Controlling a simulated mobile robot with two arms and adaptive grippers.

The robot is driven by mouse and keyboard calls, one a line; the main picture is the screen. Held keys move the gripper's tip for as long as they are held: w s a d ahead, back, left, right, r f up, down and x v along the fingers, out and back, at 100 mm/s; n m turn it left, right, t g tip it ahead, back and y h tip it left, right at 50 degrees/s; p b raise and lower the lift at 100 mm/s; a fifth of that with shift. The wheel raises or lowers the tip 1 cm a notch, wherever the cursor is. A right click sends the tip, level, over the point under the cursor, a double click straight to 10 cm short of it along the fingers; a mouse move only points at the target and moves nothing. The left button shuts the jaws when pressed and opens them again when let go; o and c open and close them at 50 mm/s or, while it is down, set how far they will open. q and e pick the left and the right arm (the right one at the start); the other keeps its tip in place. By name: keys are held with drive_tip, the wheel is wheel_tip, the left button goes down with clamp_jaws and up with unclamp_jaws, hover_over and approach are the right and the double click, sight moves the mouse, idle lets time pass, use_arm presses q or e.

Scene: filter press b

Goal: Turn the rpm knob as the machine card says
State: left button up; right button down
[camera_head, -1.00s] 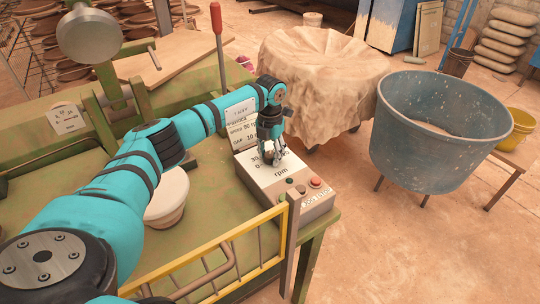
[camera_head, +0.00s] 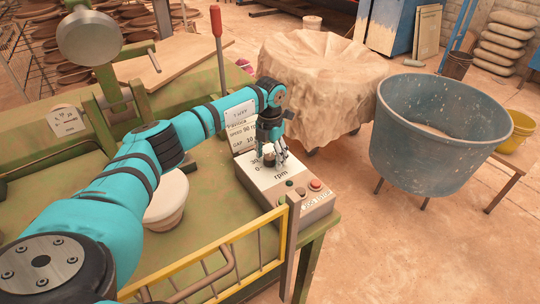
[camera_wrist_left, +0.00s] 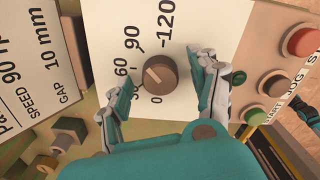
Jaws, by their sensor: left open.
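The rpm knob (camera_wrist_left: 160,73) is round and brown. It sits on a white dial plate (camera_wrist_left: 180,105) marked 0, 30, 60, 90 and 120. Its pale pointer mark faces the left side of the scale, roughly toward 60; the exact reading is hard to tell. In the head view the knob (camera_head: 269,159) shows below my left gripper (camera_head: 273,149). My left gripper (camera_wrist_left: 165,80) is open, with one finger on each side of the knob and gaps between. The machine card (camera_wrist_left: 32,65) reads SPEED 90 rpm and GAP 10 mm; it also stands behind the dial (camera_head: 240,126).
Green, black and red buttons (camera_head: 316,184) sit beside the dial on the control box. A yellow rail (camera_head: 215,262) runs in front. A white bowl (camera_head: 166,200) stands under my left arm. A cloth-covered tub (camera_head: 320,80) and a blue tub (camera_head: 440,140) stand beyond.

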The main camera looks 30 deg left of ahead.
sight(270, 156)
use_arm(q)
wheel_tip(270, 156, up, 12)
idle(0.6)
idle(0.4)
